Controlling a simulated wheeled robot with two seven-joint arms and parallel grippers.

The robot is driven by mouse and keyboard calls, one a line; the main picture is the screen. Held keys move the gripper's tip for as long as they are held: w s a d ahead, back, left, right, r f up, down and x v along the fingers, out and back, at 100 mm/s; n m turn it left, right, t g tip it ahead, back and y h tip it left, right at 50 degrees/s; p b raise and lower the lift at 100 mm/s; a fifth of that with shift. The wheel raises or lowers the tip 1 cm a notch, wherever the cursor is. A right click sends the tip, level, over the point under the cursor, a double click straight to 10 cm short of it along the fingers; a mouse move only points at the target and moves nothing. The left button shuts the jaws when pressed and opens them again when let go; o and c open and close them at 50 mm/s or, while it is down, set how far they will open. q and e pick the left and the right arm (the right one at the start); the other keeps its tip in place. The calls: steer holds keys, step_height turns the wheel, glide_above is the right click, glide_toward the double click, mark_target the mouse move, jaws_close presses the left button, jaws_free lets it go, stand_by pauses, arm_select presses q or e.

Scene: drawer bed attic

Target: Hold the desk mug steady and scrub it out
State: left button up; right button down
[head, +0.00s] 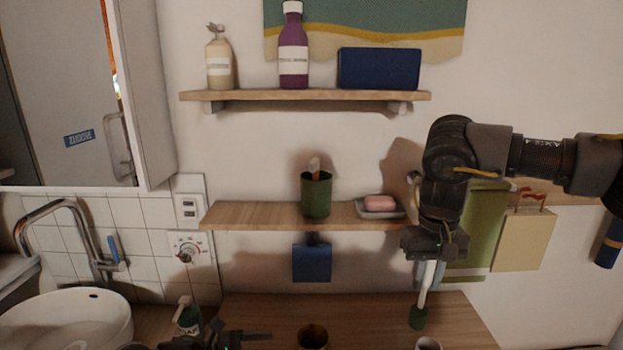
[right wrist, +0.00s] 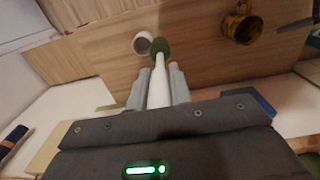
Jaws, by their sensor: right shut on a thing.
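My right gripper (head: 428,258) points down over the wooden desk. It is shut on a brush with a white handle (head: 426,285) and a green head (head: 418,317). The brush also shows between the fingers in the right wrist view (right wrist: 158,88). A white mug (head: 428,344) is cut off by the bottom edge; in the right wrist view its round mouth (right wrist: 143,42) appears beside the brush head. A brass-brown mug (head: 312,337) stands further left, and also in the right wrist view (right wrist: 241,25). My left gripper (head: 262,336) is low, left of the brown mug; its opening is unclear.
A wall shelf (head: 255,216) above the desk holds a green cup (head: 316,196) and a soap dish with pink soap (head: 379,203). A basin (head: 65,318) and tap are at left. A green-labelled pump bottle (head: 188,318) stands near my left gripper.

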mark_target(312, 337)
arm_select(q)
steer(key=shift+s+d+f+g, duration=0.3)
steer(key=shift+s+f, duration=0.15)
steer(key=shift+x, duration=5)
steer(key=shift+a, duration=0.1)
steer(key=shift+c, duration=0.4)
steer(key=shift+c, duration=0.9)
steer(key=o, duration=0.5)
steer(key=c, duration=0.8)
